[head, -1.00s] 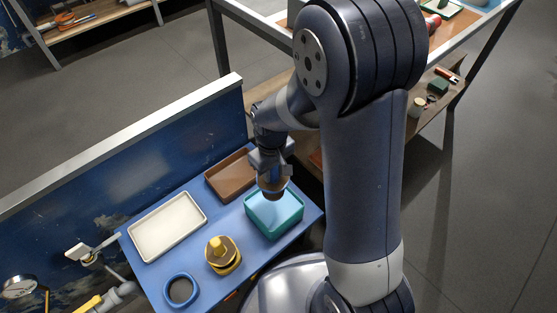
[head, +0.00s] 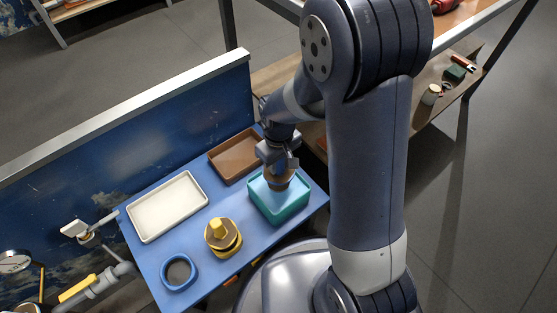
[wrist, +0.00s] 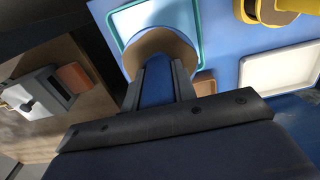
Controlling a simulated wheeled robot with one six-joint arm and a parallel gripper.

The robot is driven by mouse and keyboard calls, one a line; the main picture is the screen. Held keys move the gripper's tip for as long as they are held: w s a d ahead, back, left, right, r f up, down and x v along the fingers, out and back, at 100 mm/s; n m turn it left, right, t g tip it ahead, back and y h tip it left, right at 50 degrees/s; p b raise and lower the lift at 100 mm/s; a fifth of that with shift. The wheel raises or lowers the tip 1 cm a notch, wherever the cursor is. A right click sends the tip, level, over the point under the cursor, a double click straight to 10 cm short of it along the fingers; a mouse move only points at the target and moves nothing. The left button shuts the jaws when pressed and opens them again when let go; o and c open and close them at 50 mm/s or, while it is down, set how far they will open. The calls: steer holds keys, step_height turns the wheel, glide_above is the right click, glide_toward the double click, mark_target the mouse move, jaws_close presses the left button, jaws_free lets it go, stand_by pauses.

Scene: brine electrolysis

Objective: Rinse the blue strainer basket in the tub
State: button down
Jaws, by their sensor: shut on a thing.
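My gripper (head: 277,168) is shut on the blue strainer basket (wrist: 160,44). In the wrist view its blue grip piece (wrist: 157,82) sits between the fingers, and its round bowl looks tan inside with a blue rim. In the head view the basket (head: 277,181) shows brownish below the fingers, over the far part of the teal tub (head: 281,215). The tub holds pale blue liquid and also shows in the wrist view (wrist: 119,26). I cannot tell whether the basket touches the liquid.
On the blue table (head: 205,268) are a white tray (head: 166,207), a brown tray (head: 237,157), a yellow-and-brown fixture (head: 222,236) and a blue ring-shaped holder (head: 179,272). A blue panel (head: 120,165) stands behind. A wooden shelf (head: 310,133) is beyond the tub.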

steer(key=shift+f+b, duration=3)
steer(key=shift+f, duration=1.5)
steer(key=shift+r, duration=0.15)
stand_by(2.3)
step_height(320, 180, up, 12)
steer(key=p, duration=1)
steer(key=shift+r, duration=0.15)
